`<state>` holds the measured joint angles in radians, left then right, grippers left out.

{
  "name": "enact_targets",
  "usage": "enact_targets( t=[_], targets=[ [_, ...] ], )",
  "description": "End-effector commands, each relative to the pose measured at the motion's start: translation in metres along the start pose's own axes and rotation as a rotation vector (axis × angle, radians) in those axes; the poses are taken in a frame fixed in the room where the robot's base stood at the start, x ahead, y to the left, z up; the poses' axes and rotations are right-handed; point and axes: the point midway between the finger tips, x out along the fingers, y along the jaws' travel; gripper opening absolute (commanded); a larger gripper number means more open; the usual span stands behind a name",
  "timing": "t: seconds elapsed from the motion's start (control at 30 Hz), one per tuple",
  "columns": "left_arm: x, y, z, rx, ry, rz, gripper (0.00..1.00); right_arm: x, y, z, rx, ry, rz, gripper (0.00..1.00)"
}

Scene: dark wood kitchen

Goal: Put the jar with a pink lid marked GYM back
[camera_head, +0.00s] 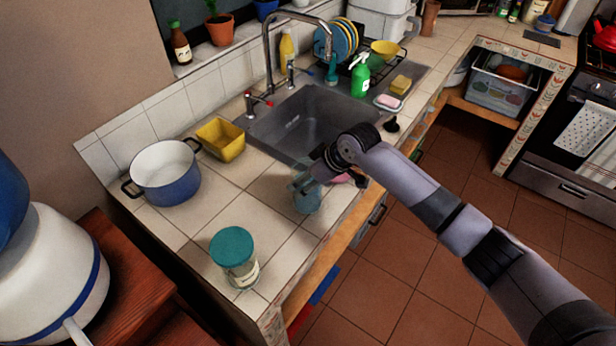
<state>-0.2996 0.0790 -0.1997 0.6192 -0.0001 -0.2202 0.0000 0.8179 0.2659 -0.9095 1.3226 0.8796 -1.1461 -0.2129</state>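My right gripper (306,182) reaches over the counter in front of the sink, beside a small bluish see-through jar (307,202). Its fingers are at the jar's upper part; I cannot tell whether they are closed on it. A pink patch (342,178) shows just right of the gripper, partly hidden by my wrist; I cannot tell whether it is a lid. No GYM marking is readable. Another glass jar with a teal lid (233,247) stands upright at the near end of the counter, with a pale label. My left gripper is not in view.
A blue pot (172,190) and a yellow square bowl (220,140) stand on the tiled counter (200,228). The sink (300,118) is behind, with a faucet, a green spray bottle (360,78) and a sponge (400,85). Counter between pot and teal-lidded jar is clear.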

Motion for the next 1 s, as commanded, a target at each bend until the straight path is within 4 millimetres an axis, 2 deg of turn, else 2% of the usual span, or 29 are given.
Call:
enact_targets(
  t=[0.27, 0.67, 0.87, 1.0],
  targets=[
    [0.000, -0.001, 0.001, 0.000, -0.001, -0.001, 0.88, 0.000, 0.000, 0.000, 0.000, -0.001, -0.001, 0.85],
    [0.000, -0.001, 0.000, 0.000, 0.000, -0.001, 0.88, -0.005, 0.000, -0.001, -0.001, 0.001, 0.000, 0.85],
    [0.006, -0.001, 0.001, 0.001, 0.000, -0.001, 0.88, -0.035, 0.001, 0.000, -0.003, 0.002, 0.002, 0.85],
    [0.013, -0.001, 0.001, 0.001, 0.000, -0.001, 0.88, -0.066, 0.001, 0.000, -0.003, 0.002, 0.003, 0.85]
  ],
)
